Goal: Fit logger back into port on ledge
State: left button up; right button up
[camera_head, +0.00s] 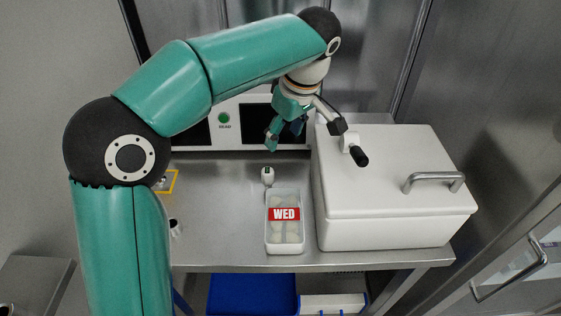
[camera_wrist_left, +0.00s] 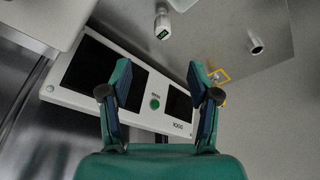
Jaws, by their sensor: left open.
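A small white device with a dark display, which looks like the logger (camera_head: 267,176), stands on the steel bench behind the tray marked WED. It also shows at the top of the left wrist view (camera_wrist_left: 162,25). My left gripper (camera_head: 284,134) is open and empty, in front of the white panel unit and apart from the device. Its two spread fingers also show in the left wrist view (camera_wrist_left: 158,68). I cannot clearly make out a port or its ledge. My right gripper is out of view.
The panel unit (camera_head: 224,138) has dark screens and a green READ button. A white lidded box (camera_head: 385,180) fills the right. A yellow-outlined square (camera_wrist_left: 219,76) and a small white cylinder (camera_head: 175,228) are at left. Bench (camera_head: 220,220) between is clear.

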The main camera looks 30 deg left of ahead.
pick_arm(q)
send_near(267, 171)
jog(key=x, duration=0.5)
jog(key=shift+w+f, duration=0.15)
jog(key=shift+w, duration=0.05)
jog(key=shift+p+x, duration=0.65)
jog(key=shift+x, duration=1.95)
jog(key=shift+s, duration=0.1)
grip_shut()
